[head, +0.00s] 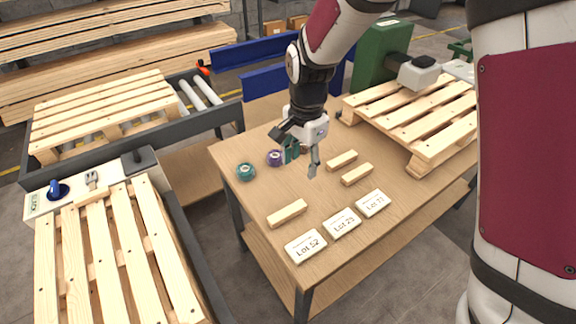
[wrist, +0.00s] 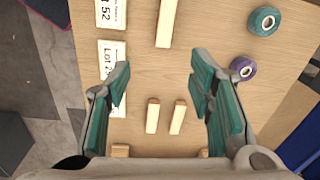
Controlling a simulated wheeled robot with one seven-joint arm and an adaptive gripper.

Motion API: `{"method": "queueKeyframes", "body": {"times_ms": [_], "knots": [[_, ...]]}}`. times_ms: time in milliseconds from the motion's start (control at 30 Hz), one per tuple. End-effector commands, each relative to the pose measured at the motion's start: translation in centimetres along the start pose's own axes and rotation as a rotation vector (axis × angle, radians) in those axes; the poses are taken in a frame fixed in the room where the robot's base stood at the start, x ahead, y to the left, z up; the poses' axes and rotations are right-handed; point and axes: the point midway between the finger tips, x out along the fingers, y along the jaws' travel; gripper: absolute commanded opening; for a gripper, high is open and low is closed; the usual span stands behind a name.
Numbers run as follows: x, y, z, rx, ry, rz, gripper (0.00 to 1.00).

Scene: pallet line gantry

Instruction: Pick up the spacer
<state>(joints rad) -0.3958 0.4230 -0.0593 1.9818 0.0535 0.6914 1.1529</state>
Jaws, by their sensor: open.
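Three pale wooden blocks lie flat on the wooden table; I cannot tell which is called the spacer. A longer block (head: 287,214) lies nearer the front, and it shows at the top of the wrist view (wrist: 166,22). Two shorter blocks, the first (head: 342,160) and the second (head: 357,174), lie side by side behind it, apart; they also show in the wrist view (wrist: 152,115) (wrist: 177,117). My gripper (head: 302,163) points down above the table, left of the short pair. Its teal-padded fingers are spread and empty, and in the wrist view (wrist: 160,80) the short pair shows between them.
Teal (head: 246,172) and purple (head: 274,158) tape rolls sit at the table's left. Lot cards (head: 305,246) line its front edge. A pallet (head: 420,110) occupies its back right. A conveyor with pallets (head: 100,115) stands left. Bare tabletop (head: 255,195) lies between the tape and the long block.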

Motion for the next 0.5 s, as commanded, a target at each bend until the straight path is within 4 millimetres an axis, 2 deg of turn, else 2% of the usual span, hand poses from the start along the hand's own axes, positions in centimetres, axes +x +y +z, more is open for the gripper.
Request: {"method": "queueKeyframes", "body": {"times_ms": [33,100,267,500], "knots": [[1.6,-0.7,0.6,0.027,-0.004,0.017,0.48],[3.2,-1.4,1.1,0.065,-0.006,0.031,0.48],[5.5,-2.2,1.7,0.115,-0.005,0.045,0.48],[8.9,-2.1,1.8,0.128,-0.006,0.052,0.48]]}}
